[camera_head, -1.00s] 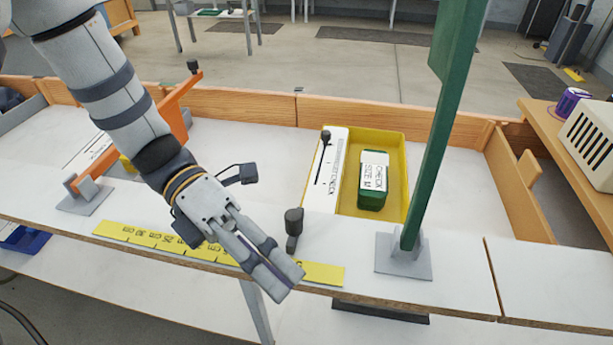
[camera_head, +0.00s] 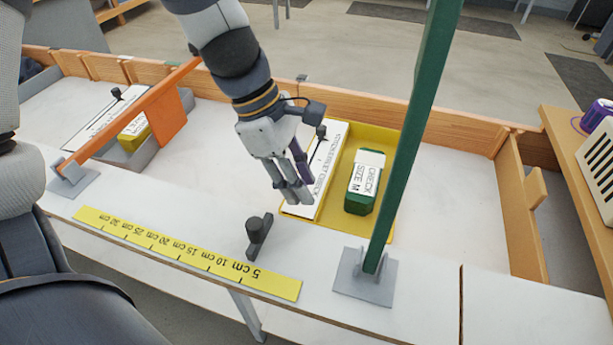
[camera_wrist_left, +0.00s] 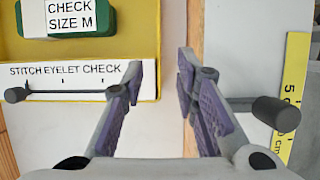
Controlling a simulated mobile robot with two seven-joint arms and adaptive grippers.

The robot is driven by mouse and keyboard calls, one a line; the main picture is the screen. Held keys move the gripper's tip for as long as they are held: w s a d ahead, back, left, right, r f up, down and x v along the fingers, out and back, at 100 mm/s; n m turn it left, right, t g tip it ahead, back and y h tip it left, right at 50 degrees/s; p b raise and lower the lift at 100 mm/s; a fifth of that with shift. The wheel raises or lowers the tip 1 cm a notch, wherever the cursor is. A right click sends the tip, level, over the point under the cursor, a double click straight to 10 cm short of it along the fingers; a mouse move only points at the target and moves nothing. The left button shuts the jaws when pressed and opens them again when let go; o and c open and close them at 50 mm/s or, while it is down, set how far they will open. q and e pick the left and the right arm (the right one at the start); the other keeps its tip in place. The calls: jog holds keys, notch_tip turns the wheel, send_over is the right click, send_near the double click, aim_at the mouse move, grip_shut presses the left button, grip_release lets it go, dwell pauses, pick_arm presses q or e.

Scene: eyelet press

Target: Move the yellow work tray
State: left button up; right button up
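The yellow work tray (camera_head: 372,140) lies on the white bench, with a green box marked "CHECK SIZE M" (camera_head: 361,203) in it. A white strip labelled "STITCH EYELET CHECK" (camera_wrist_left: 75,78) runs along its side. My left gripper (camera_head: 297,196) points down over the tray's left, labelled side in the head view. In the left wrist view the tray (camera_wrist_left: 90,52) is at upper left and the gripper (camera_wrist_left: 157,85) is open, with nothing held between its fingers. One finger overlaps the tray's edge; whether it touches cannot be told. My right gripper is out of view.
A green post (camera_head: 408,150) on a grey foot stands in front of the tray's right side. A dark knob (camera_head: 258,236) stands near the yellow ruler (camera_head: 185,250). An orange bar (camera_head: 130,120) is at left. Wooden walls (camera_head: 450,122) edge the bench; its surface right of the tray is clear.

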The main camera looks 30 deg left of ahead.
aim_at(325, 226)
pick_arm(q)
jog(key=b+x, duration=0.1)
jog(key=x, duration=1)
jog(key=shift+w+d+f, duration=0.1)
jog(key=shift+d+f, duration=0.2)
jog(key=shift+f, duration=0.25)
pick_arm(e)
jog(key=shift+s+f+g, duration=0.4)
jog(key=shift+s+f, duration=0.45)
pick_arm(q)
grip_shut()
